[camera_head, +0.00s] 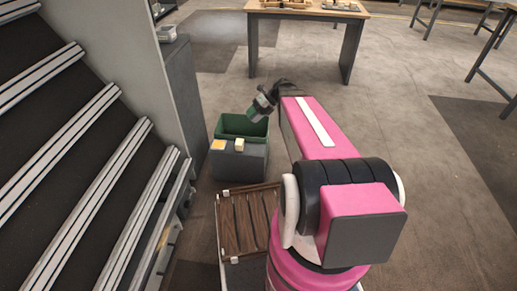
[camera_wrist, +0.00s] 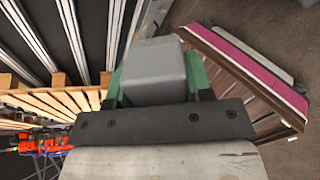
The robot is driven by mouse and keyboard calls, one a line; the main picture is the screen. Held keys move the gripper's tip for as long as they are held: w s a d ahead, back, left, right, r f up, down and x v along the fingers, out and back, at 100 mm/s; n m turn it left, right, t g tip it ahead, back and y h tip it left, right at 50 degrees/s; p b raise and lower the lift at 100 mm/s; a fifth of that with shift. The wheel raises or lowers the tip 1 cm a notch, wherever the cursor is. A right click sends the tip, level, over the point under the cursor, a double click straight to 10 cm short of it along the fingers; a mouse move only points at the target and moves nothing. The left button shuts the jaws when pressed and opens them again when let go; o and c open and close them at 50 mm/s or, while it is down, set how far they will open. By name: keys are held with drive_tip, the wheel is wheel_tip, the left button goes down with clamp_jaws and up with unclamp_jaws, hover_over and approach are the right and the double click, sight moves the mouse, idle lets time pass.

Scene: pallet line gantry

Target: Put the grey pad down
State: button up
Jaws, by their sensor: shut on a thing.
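My gripper (camera_head: 260,107) hangs above the far rim of a green bin (camera_head: 229,126) in the head view. In the wrist view my gripper (camera_wrist: 155,85) has its green fingers closed on the sides of a grey pad (camera_wrist: 152,70), a block-like piece. The pad is hard to make out in the head view.
A brown slatted wooden platform (camera_head: 248,222) lies nearer, beside my base. A dark sloped rack with metal rails (camera_head: 65,155) fills the left. A wooden table (camera_head: 310,10) stands at the back. The floor right of my arm is clear.

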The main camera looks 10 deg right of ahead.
drive_tip(key=w+a+f+n+h, duration=0.2)
drive_tip(key=f+n+h, duration=0.2)
drive_tip(key=f+n, duration=0.6)
drive_tip(key=w+a+f+n+h, duration=0.1)
drive_tip(key=a+f+n+h, duration=0.2)
drive_tip(key=f+n, duration=0.8)
drive_tip(key=shift+w+a+n+h, duration=0.3)
drive_tip(key=shift+n+h, duration=0.8)
drive_tip(key=shift+n, duration=2.4)
drive_tip(key=shift+w+d, duration=0.1)
hover_over(258, 149)
wheel_tip(258, 149, down, 7)
drive_tip(key=shift+r, duration=0.1)
drive_tip(key=shift+s+f, duration=0.2)
drive_tip(key=shift+f, duration=1.65)
drive_tip(key=shift+f, duration=0.2)
